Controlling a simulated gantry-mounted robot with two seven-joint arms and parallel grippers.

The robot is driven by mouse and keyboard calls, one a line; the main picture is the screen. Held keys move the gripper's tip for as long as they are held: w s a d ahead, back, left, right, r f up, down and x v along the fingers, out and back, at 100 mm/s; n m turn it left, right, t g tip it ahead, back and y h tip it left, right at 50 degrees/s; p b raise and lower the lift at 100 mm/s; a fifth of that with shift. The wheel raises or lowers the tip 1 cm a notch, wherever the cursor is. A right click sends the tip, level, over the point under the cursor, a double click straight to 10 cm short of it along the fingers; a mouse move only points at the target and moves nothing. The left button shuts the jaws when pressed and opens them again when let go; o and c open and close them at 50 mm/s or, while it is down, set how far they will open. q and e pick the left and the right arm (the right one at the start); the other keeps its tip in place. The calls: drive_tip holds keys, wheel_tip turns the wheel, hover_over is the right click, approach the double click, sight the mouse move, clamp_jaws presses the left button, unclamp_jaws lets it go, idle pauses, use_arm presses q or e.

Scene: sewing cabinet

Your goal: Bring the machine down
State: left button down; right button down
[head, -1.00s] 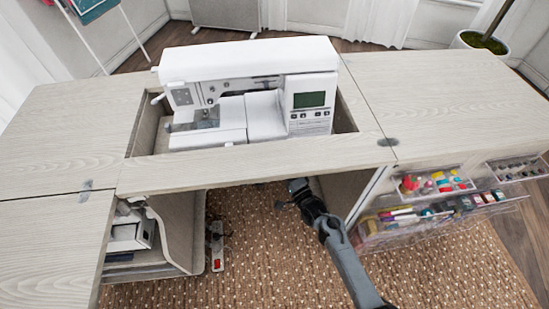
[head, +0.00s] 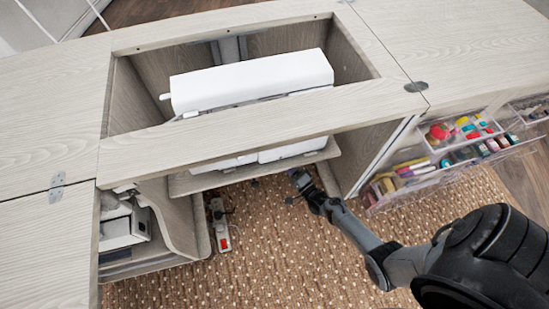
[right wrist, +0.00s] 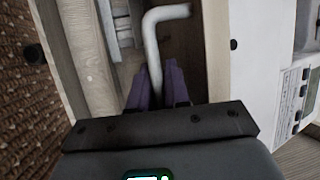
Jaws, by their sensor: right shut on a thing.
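The white sewing machine (head: 250,82) sits sunken in the rectangular opening of the cabinet top (head: 215,133). Its top is around the level of the opening, and its lower part shows under the front strip. It rests on a wooden platform (head: 205,184). My right gripper (head: 298,180) is below the cabinet top, near the platform's right end. In the right wrist view, its purple fingers (right wrist: 157,88) are shut on a pale bent lever (right wrist: 163,18). The machine's side (right wrist: 298,95) shows at the right there. My left gripper is not in view.
Clear drawers of sewing supplies (head: 440,160) stand out at the right. An open compartment (head: 125,228) is at the left, with a power strip (head: 220,225) beside it on the woven rug (head: 265,265). The cabinet top is bare around the opening.

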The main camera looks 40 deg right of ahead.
drive_tip(key=shift+s+f, duration=0.1)
drive_tip(key=shift+f, duration=0.65)
drive_tip(key=c, duration=1.5)
unclamp_jaws()
drive_tip(key=shift+o, duration=0.2)
drive_tip(key=shift+r, duration=0.1)
